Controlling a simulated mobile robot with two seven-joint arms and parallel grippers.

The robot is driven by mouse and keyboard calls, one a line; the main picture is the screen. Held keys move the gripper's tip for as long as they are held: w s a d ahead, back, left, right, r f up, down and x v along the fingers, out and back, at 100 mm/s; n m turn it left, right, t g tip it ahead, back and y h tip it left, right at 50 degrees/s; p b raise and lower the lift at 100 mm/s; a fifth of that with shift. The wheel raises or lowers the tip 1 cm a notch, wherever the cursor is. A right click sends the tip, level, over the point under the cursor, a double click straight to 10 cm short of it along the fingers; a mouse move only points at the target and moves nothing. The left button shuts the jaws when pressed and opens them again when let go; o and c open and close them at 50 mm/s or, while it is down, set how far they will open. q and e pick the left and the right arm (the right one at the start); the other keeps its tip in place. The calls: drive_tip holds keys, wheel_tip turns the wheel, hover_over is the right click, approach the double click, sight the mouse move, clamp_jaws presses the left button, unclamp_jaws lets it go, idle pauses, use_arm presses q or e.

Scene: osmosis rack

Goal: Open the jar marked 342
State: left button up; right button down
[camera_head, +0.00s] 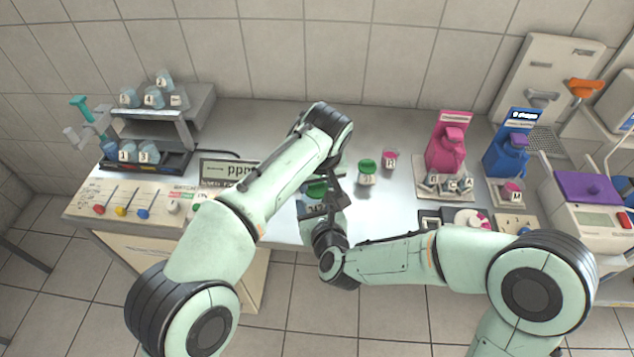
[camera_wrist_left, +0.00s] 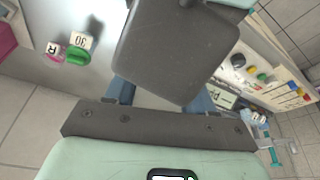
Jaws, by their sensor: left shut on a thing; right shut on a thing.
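The jar marked 342 (camera_head: 316,208) has a green lid (camera_head: 317,188) and stands at the front of the steel counter, mostly hidden by my arms. My left gripper (camera_head: 330,190) reaches down from above and is shut at the lid. My right gripper (camera_head: 322,218) comes in low from the right and is shut at the jar's body. The exact finger contact is covered in both cases. In the left wrist view a dark part of my arm fills the middle and hides the jar.
Behind to the right stand a green-lidded jar (camera_head: 367,172) and a pink-topped cup marked R (camera_head: 390,160). A ppm display (camera_head: 228,172) and a slider panel (camera_head: 125,205) lie to the left. Pink (camera_head: 447,150) and blue (camera_head: 508,155) dispensers stand at right. The counter's back middle is clear.

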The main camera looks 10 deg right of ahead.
use_arm(q)
drive_tip(key=shift+r, duration=0.35)
